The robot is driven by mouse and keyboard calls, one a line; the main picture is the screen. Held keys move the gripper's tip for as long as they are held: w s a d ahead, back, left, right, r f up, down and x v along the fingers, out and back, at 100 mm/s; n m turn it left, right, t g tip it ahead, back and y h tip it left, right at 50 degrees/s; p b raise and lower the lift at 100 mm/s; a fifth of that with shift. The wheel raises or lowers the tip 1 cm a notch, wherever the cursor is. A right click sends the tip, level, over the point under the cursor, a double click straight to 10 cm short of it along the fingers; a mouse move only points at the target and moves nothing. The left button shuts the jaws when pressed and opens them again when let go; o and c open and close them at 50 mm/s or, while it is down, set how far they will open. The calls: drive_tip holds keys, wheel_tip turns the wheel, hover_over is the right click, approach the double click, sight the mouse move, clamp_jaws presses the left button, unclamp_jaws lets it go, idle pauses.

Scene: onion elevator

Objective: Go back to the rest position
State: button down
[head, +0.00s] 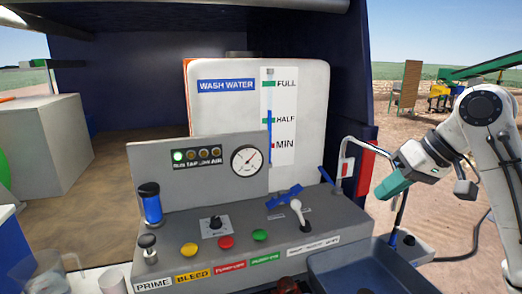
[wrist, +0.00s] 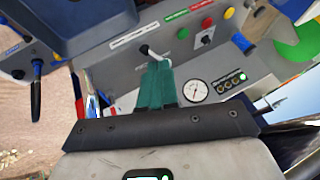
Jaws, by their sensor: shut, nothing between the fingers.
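My gripper (head: 394,187) is at the right of the head view, raised beside the console, with its teal fingers pointing down and left. In the wrist view the teal fingers (wrist: 155,82) are together, with nothing between them. The grey console (head: 330,226) stands to the left of my gripper in the head view. Its white-knobbed lever (head: 296,205) is apart from the fingers in the head view. In the wrist view the lever (wrist: 147,51) appears just beyond the fingertips.
A white wash water tank (head: 225,112) stands behind the console. A pressure gauge (head: 246,161), a blue-and-black handle (head: 150,203) and several coloured buttons are on the console. A curved pipe (head: 345,160) stands close to my gripper. A dark blue basin (head: 365,270) lies at the front right.

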drive_tip(key=s+a+f+m, duration=0.15)
drive_tip(key=s+f, duration=0.35)
drive_tip(key=f, duration=0.5)
drive_tip(key=s+a+f, duration=0.2)
drive_tip(key=s+f, duration=0.3)
drive_tip(key=f, duration=0.5)
drive_tip(key=s+a+f+m, duration=0.15)
drive_tip(key=s+f, duration=0.35)
drive_tip(key=f, duration=0.6)
drive_tip(key=s+d+f+g+h, duration=0.1)
drive_tip(key=s+d+f+h, duration=0.1)
drive_tip(key=s, duration=0.6)
drive_tip(key=s+d+f+g+h, duration=0.1)
drive_tip(key=s+d+f+h, duration=0.1)
drive_tip(key=s+f, duration=0.3)
drive_tip(key=s+d+f+g+h, duration=0.1)
drive_tip(key=s+d+f, duration=0.2)
drive_tip(key=s, duration=0.9)
drive_tip(key=shift+s+f+h, duration=0.3)
drive_tip(key=shift+s+h, duration=0.1)
